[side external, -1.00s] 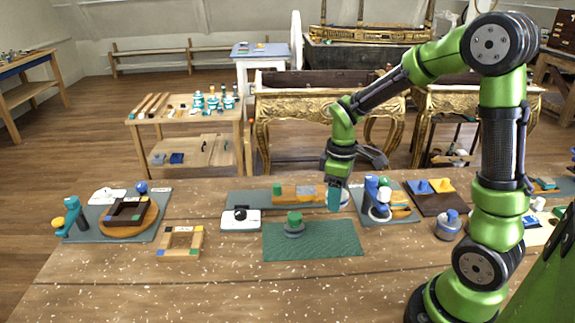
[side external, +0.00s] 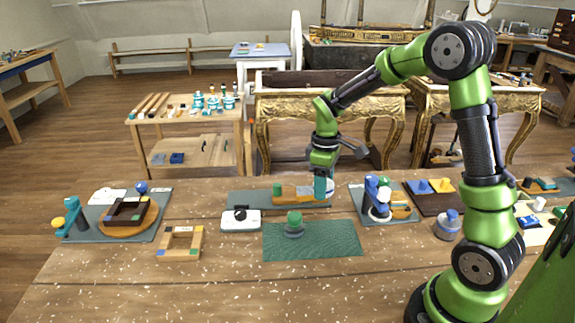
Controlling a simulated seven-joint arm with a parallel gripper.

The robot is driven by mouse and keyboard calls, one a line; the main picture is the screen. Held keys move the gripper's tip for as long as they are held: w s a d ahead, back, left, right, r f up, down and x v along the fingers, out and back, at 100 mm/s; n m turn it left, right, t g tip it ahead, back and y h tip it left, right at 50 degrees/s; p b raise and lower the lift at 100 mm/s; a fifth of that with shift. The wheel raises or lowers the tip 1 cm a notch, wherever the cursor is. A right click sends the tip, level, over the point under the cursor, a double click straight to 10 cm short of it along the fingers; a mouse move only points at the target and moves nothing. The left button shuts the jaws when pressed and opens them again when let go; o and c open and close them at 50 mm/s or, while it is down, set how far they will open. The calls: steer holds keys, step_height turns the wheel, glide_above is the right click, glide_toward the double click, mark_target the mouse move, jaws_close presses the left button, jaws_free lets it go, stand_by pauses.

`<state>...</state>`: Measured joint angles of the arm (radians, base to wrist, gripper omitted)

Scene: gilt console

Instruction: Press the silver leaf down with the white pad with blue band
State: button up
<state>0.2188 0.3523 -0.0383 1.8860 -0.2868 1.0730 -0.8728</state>
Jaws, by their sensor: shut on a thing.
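My gripper (side external: 321,186) is at the right end of a tan wooden piece (side external: 288,196), with its teal fingers pointing down. It is shut on the white pad with blue band (side external: 330,188), of which only a small pale part shows beside the fingers. The silver leaf (side external: 306,190) appears as a small grey patch on the wooden piece, just left of the fingers and partly hidden by them. Whether the pad touches the leaf cannot be told at this size.
A green knob (side external: 277,189) stands at the wooden piece's left end. A blue-and-white device (side external: 376,198) stands close on the right. In front are a white box with a black knob (side external: 240,219) and a green mat (side external: 335,240) bearing a green-topped grey piece (side external: 294,224). The front tabletop is clear.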

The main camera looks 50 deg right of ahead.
steer(key=w+d+r, duration=0.1)
steer(key=w+d, duration=0.2)
steer(key=w, duration=0.7)
steer(key=shift+w+r, duration=0.2)
steer(key=shift+w, duration=0.2)
steer(key=shift+d, duration=0.15)
